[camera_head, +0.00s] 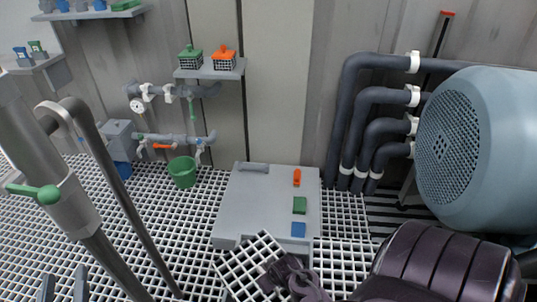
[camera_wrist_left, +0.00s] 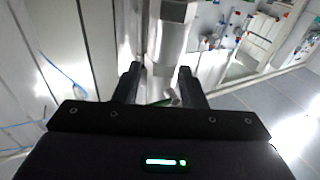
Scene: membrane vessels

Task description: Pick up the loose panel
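A loose white grating panel (camera_head: 250,264) lies tilted at the bottom middle of the head view, askew to the floor grid. A dark purple part of my right arm (camera_head: 287,276) overlaps its right edge; I cannot make out that gripper's fingers or whether they grip the panel. My left gripper (camera_head: 64,287) shows at the bottom left of the head view, well left of the panel. In the left wrist view its two fingers (camera_wrist_left: 159,72) are apart with nothing clearly held, and a pale metal post shows beyond them.
A grey plate (camera_head: 265,205) with orange, green and blue pieces lies behind the panel. A green bucket (camera_head: 183,171) stands left of it. Large pipes (camera_head: 368,100) and a blue-grey vessel (camera_head: 478,150) fill the right. A slanting metal post (camera_head: 45,180) crosses the left.

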